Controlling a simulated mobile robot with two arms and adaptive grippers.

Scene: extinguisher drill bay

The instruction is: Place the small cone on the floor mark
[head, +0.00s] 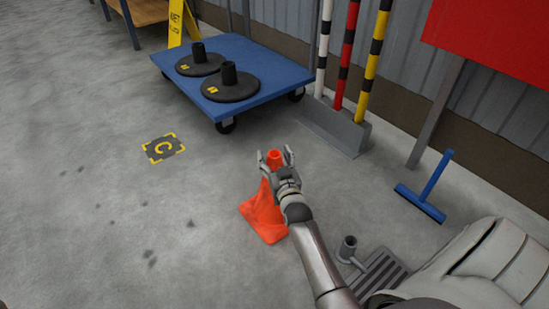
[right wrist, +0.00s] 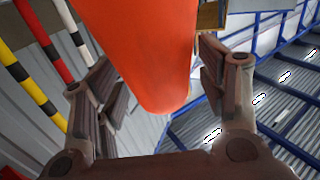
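The small orange cone (head: 262,217) is at the middle of the head view, its base seeming to rest on the floor. My right gripper (head: 276,155) is at the cone's upper part, one finger on each side, and hides part of its side. In the right wrist view the cone (right wrist: 150,50) lies between the spread fingers (right wrist: 160,95), with gaps visible, so the gripper looks open. The floor mark (head: 163,148), a dark square with yellow corners and a yellow C, lies bare to the cone's left. My left gripper is not in view.
A blue platform cart (head: 270,68) holding two black round bases (head: 230,82) stands beyond the cone. Striped posts (head: 347,60) stand in a grey holder at right. A blue squeegee-like tool (head: 420,203) and a dark grate (head: 380,273) are right. Floor between cone and mark is clear.

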